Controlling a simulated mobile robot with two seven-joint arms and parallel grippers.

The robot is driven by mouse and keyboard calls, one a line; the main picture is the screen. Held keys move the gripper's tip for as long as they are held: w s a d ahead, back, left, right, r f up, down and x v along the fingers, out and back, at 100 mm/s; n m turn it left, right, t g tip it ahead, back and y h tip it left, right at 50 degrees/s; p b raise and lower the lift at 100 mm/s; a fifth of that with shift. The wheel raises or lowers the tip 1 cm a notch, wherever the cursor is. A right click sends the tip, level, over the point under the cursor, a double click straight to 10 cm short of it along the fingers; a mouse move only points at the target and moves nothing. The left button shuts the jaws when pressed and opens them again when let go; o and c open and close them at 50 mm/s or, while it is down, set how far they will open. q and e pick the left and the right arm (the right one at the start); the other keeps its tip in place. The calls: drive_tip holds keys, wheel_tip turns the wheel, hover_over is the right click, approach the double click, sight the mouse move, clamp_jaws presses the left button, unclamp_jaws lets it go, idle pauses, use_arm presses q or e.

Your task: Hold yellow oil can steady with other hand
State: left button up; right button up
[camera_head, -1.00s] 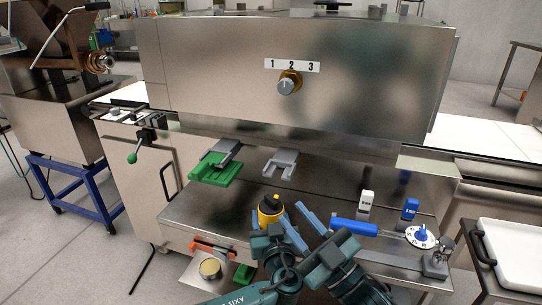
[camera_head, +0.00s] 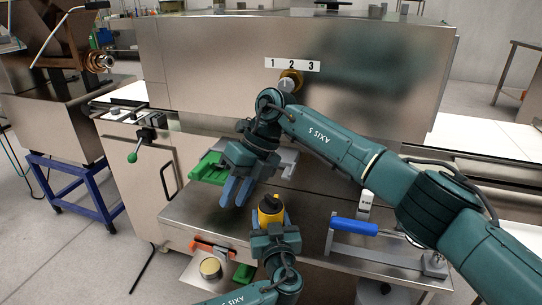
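The yellow oil can (camera_head: 270,207), with a dark top, is upright at the front of the steel machine's ledge. My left gripper (camera_head: 271,220) comes up from below, its fingers on either side of the can's body, and appears shut on it; its hand hides the lower part of the can. My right gripper (camera_head: 234,203) reaches in from the right and points down. Its two blue fingers are a little apart with nothing between them. It is just left of and above the can, not clearly touching it.
Green and grey brackets (camera_head: 211,168) are behind my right gripper. A blue-handled bar (camera_head: 354,226) lies right of the can on the steel ledge (camera_head: 189,212). A round tin (camera_head: 210,268) and an orange-handled part (camera_head: 212,247) are below left.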

sight(271, 198)
drive_tip(key=w+d+r+m+t+h, duration=0.1)
drive_tip(key=w+d+r+t+h, duration=0.2)
drive_tip(key=w+d+r+h, duration=0.3)
drive_tip(key=shift+y, duration=0.5)
drive_tip(key=shift+s+d+f, duration=0.15)
drive_tip(key=shift+s+f, duration=0.05)
drive_tip(key=shift+f, duration=1.3)
drive_tip(key=shift+s+d+f, duration=0.2)
drive_tip(key=shift+s+f, duration=0.05)
drive_tip(key=shift+f, duration=1.3)
drive_tip(key=shift+s+d+f, duration=0.15)
drive_tip(key=shift+s+f, duration=0.05)
drive_tip(key=shift+f, duration=1.3)
clamp_jaws()
drive_tip(key=m, duration=0.3)
drive_tip(key=shift+m, duration=0.4)
drive_tip(key=m, duration=0.5)
drive_tip(key=shift+c, duration=0.2)
unclamp_jaws()
drive_tip(key=shift+m, duration=0.4)
